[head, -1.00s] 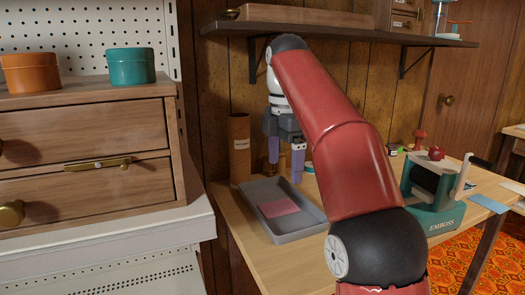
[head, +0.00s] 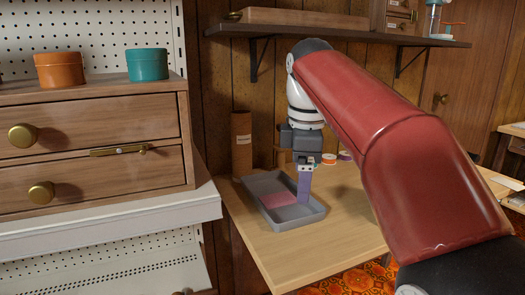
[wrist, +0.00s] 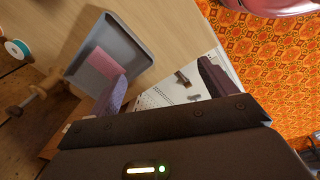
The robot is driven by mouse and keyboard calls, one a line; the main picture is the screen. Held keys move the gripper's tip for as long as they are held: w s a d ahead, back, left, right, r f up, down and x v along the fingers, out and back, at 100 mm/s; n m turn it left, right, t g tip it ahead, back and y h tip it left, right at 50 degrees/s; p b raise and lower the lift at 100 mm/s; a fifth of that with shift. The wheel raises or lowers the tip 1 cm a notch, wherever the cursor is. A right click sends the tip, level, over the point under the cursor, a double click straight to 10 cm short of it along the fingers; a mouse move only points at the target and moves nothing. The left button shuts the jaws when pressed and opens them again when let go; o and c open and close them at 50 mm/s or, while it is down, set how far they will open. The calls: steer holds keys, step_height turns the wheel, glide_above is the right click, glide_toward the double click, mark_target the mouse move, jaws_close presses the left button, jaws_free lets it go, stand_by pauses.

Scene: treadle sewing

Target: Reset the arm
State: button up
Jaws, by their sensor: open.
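My gripper (head: 305,183) hangs pointing down from my red arm, over the right side of the grey tray in the head view. In the wrist view my gripper (wrist: 160,90) shows its two purple fingers wide apart with nothing between them. The grey tray (head: 290,226) rests on the wooden table, and a flat pink piece (head: 278,200) lies in it. The tray (wrist: 132,42) and the pink piece (wrist: 103,62) also show in the wrist view, partly behind the left finger.
A brown cardboard tube (head: 241,155) stands behind the tray. Small spools (head: 328,159) lie at the back of the table. A wooden drawer cabinet (head: 90,130) carries orange (head: 60,69) and teal (head: 147,64) tins. A wall shelf (head: 330,33) runs above. The table front right of the tray is clear.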

steer(key=s+d+f+m+t, duration=0.2)
steer(key=s+d+f+m, duration=0.2)
steer(key=s+f+m, duration=0.4)
steer(key=s+d+f+m+t, duration=0.2)
steer(key=s+d+f+m, duration=0.1)
steer(key=s+f+m, duration=0.6)
steer(key=s+f, duration=0.3)
steer(key=shift+s+d+f, duration=0.15)
steer(key=shift+s+d, duration=0.15)
steer(key=shift+d, duration=0.1)
